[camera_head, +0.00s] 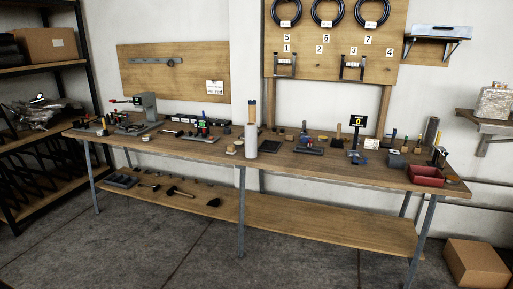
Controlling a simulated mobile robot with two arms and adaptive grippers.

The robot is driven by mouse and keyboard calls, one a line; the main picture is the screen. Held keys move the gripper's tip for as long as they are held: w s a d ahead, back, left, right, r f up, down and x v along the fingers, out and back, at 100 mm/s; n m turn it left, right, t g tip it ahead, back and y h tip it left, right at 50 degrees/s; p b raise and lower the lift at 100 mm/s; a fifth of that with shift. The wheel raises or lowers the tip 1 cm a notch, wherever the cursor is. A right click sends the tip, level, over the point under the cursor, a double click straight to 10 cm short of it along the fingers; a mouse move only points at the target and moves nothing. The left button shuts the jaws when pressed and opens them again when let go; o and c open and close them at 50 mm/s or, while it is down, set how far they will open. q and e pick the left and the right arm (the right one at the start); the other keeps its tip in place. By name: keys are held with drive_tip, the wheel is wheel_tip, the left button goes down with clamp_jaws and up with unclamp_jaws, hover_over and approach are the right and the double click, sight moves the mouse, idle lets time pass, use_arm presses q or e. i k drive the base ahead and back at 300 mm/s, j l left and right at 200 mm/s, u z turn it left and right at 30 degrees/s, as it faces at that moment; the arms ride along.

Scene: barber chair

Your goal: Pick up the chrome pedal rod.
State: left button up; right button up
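No chrome pedal rod can be made out with certainty; the small parts on the long wooden workbench (325,170) are too small to tell apart. A pale upright cylinder (251,142) stands near the middle of the bench. A grey upright cylinder (431,132) stands toward its right end. Neither of my grippers is in view.
A red bin (426,177) sits at the bench's right end. A grey machine (147,107) stands at the left. Hammers (181,191) lie on the lower shelf (300,215). A cardboard box (474,266) is on the floor at right. The floor in front is clear.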

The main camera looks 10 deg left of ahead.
sight(177, 134)
drive_tip(key=i+u, duration=0.15)
drive_tip(key=i, duration=0.4)
drive_tip(key=i+l+u, duration=0.15)
drive_tip(key=i, duration=0.4)
drive_tip(key=i+l+u, duration=0.1)
drive_tip(key=i, duration=0.45)
drive_tip(key=i+j+u, duration=0.2)
drive_tip(key=u, duration=0.3)
drive_tip(key=i+u, duration=0.75)
drive_tip(key=u, duration=0.2)
drive_tip(key=i+l+u, duration=0.15)
drive_tip(key=i+u, duration=0.15)
drive_tip(key=u, duration=0.15)
drive_tip(key=i+j, duration=0.15)
drive_tip(key=i, duration=0.75)
drive_tip(key=i+j, duration=0.1)
drive_tip(key=i, duration=0.8)
drive_tip(key=i+z, duration=0.35)
drive_tip(key=i, duration=0.15)
drive_tip(key=i+j+z, duration=0.15)
drive_tip(key=i+z, duration=0.25)
drive_tip(key=i, duration=0.15)
drive_tip(key=i+j+z, duration=0.35)
drive_tip(key=i, duration=0.15)
drive_tip(key=i+j+z, duration=0.1)
drive_tip(key=i+z, duration=0.25)
drive_tip(key=i+j+z, duration=0.1)
drive_tip(key=z, duration=0.2)
drive_tip(key=i+j+z, duration=0.35)
drive_tip(key=k+l, duration=0.1)
